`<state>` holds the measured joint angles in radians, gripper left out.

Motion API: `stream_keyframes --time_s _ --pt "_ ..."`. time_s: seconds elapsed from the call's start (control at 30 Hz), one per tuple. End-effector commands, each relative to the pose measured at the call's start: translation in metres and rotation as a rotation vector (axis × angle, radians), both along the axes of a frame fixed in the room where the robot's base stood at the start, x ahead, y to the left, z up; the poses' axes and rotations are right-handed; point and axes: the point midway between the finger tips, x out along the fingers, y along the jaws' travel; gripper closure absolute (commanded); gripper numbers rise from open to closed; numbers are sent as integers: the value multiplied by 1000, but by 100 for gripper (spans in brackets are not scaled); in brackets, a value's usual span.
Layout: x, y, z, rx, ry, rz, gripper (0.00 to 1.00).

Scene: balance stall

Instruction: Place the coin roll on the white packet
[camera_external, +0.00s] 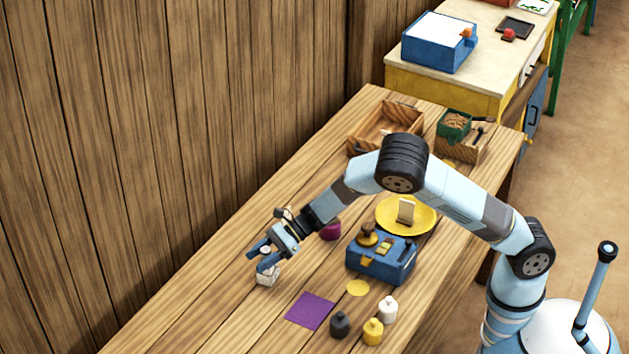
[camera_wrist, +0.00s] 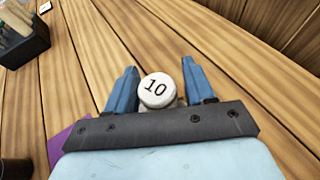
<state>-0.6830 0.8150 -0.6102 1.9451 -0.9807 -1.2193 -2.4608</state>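The coin roll shows in the wrist view as a white round end marked 10 (camera_wrist: 157,90), between the two blue fingers of my gripper (camera_wrist: 165,85). Narrow gaps show between it and the fingers, so my gripper looks open around it. In the external view my gripper (camera_external: 263,256) points down over the left part of the wooden table, with the pale top of the roll (camera_external: 265,250) between its fingers. A small white packet (camera_external: 267,279) is just below the fingers. A finger hides where roll and packet meet, so I cannot tell whether they touch.
A wooden tray (camera_external: 359,133) is farther back.

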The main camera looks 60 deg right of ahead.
Motion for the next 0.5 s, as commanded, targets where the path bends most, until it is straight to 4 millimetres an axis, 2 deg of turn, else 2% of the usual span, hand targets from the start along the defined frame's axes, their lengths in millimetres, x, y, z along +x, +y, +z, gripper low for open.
stream_keyframes --time_s 0.07,0.37,0.5 --pt "0 0 0 0 0 0 39" --pt "0 0 3 1 -1 -1 39" --pt "-6 -12 8 2 -1 -2 39"
